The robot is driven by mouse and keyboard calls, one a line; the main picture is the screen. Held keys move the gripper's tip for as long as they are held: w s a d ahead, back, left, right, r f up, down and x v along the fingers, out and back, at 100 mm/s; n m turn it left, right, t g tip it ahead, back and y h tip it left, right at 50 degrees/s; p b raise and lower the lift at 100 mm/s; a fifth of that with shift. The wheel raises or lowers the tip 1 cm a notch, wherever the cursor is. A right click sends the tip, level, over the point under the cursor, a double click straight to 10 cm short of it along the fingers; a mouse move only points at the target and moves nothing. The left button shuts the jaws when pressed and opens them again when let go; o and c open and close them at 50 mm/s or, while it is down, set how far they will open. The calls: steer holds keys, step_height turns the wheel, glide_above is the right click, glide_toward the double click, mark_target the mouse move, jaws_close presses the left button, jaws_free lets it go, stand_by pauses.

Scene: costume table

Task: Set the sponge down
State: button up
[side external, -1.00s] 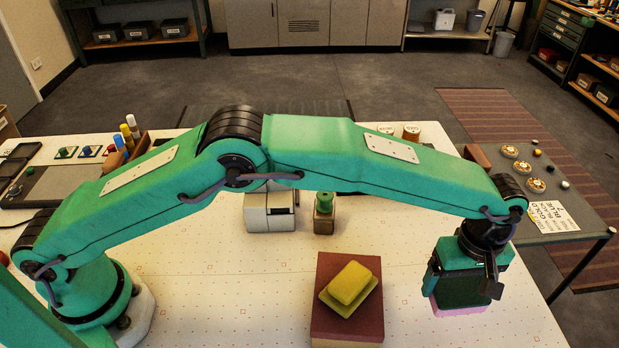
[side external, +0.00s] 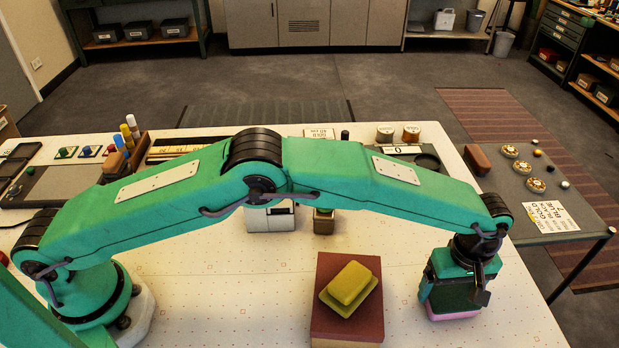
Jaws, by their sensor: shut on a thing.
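My gripper (side external: 455,296) points down at the right of the white table. It is shut on a pink sponge (side external: 453,316), of which only a low strip shows beneath the dark jaws. The sponge is at or close above the table top; I cannot tell whether it touches. The jaws hide most of it. To its left, apart from it, a dark red block (side external: 347,327) stands on the table with a yellow sponge-like piece (side external: 351,283) on top, lying on a flatter yellow piece.
A white and grey box (side external: 271,218) and a small brown container (side external: 324,222) stand behind the block, under my arm. The white table (side external: 230,290) is bare left of the block. Its right edge (side external: 545,300) is near my gripper. A brown case (side external: 477,160) lies farther back.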

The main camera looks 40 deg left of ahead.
mark_target(451, 288)
steer(key=shift+f, duration=0.1)
steer(key=o, duration=0.8)
step_height(451, 288, up, 12)
stand_by(0.6)
steer(key=shift+r, duration=0.2)
